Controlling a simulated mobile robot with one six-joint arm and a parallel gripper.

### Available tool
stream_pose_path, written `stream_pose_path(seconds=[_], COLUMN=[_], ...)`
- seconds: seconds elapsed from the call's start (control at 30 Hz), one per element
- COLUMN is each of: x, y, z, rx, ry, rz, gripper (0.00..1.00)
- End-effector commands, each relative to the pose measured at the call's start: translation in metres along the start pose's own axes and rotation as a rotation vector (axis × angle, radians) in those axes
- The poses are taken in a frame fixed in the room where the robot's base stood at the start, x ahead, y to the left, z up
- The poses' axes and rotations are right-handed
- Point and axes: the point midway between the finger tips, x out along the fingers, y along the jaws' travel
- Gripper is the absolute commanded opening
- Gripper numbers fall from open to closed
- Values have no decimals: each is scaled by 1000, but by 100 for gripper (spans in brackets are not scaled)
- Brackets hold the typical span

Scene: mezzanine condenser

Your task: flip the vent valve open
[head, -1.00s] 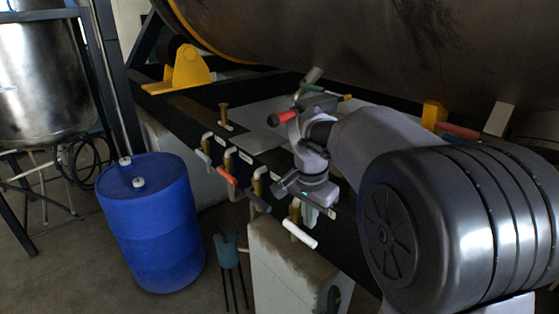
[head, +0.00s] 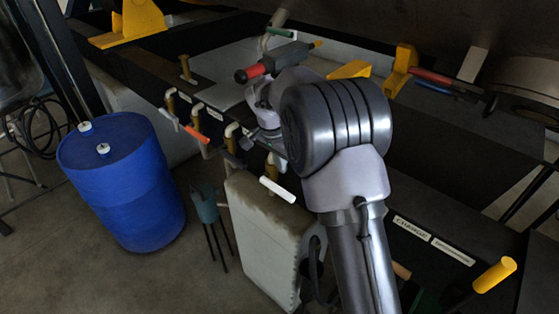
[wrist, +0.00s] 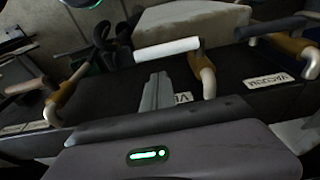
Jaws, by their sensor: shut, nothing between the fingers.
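The white-handled valve (head: 277,190) is on the front of the dark beam in the head view. In the wrist view its white handle (wrist: 167,48) sticks out sideways from a brass stem (wrist: 205,70). A label (wrist: 183,97) beside it starts with V; the rest is hidden, so I cannot confirm that it reads vent. My gripper (wrist: 155,90) is shut and empty, its fingertips just short of the white handle, with a small gap seen in the picture. In the head view my wrist is above the valve row and the fingertips are hard to make out.
An orange-handled valve (head: 197,134) is further along the row. A blue drum (head: 122,185) stands on the floor at left. A pale block (head: 262,235) is below the beam.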

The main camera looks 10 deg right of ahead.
Motion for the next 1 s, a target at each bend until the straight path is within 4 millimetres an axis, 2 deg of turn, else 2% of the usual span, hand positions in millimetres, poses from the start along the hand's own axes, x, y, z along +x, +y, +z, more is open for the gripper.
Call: stream_pose_path(seconds=[0.03, 0.2, 0.4, 1.0], x=[12, 47, 70, 80], y=[1, 1, 1, 1], z=[1, 3, 14, 17], rx=[0, -1, -1, 4], ry=[-2, -1, -2, 0], rz=[3, 3, 1, -20], gripper=[0, 0, 0, 0])
